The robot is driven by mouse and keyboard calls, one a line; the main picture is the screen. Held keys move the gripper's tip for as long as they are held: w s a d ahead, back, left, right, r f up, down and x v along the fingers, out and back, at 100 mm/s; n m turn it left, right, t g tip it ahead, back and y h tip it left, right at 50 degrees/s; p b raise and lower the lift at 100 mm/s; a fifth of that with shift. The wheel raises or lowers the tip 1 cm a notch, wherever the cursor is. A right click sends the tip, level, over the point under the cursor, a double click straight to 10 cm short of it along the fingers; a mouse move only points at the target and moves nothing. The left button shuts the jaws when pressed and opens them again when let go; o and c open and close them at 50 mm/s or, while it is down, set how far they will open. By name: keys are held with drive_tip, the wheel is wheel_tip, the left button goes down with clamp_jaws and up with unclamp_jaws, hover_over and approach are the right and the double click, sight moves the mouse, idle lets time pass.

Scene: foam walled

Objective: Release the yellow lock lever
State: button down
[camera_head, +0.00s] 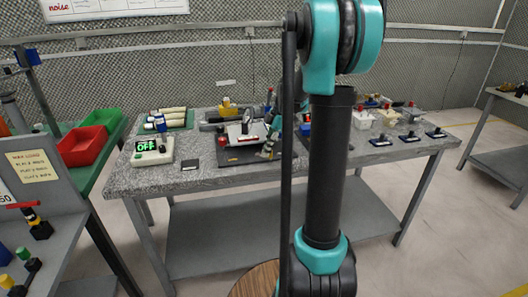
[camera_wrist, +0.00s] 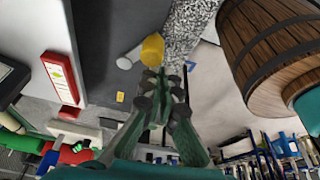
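In the wrist view a short yellow cylinder (camera_wrist: 152,47), which looks like the yellow lock lever, lies beside a pale grey cylinder (camera_wrist: 128,59) near the edge of a dark board (camera_wrist: 105,25). My gripper (camera_wrist: 162,77) has its fingertips just below the yellow piece in the picture. A narrow gap shows between the fingers, with nothing clearly held. In the head view my gripper (camera_head: 269,149) is low over the dark board (camera_head: 236,157) on the table, beside a white device (camera_head: 246,133). My arm hides part of this spot, and I cannot make out the lever there.
A speckled table (camera_head: 200,174) carries a green-display box (camera_head: 152,151) at left and several small switches at right. Red (camera_head: 83,145) and green (camera_head: 102,121) bins stand further left. A red-framed label (camera_wrist: 62,83) and a wooden barrel shape (camera_wrist: 262,45) show in the wrist view.

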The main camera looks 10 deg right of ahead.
drive_tip(key=shift+w+d, duration=0.75)
drive_tip(key=shift+d, duration=0.05)
drive_tip(key=shift+w+d, duration=0.3)
drive_tip(key=shift+w, duration=0.3)
drive_tip(key=shift+w+d, duration=0.1)
drive_tip(key=shift+w, duration=0.1)
drive_tip(key=shift+r, duration=0.15)
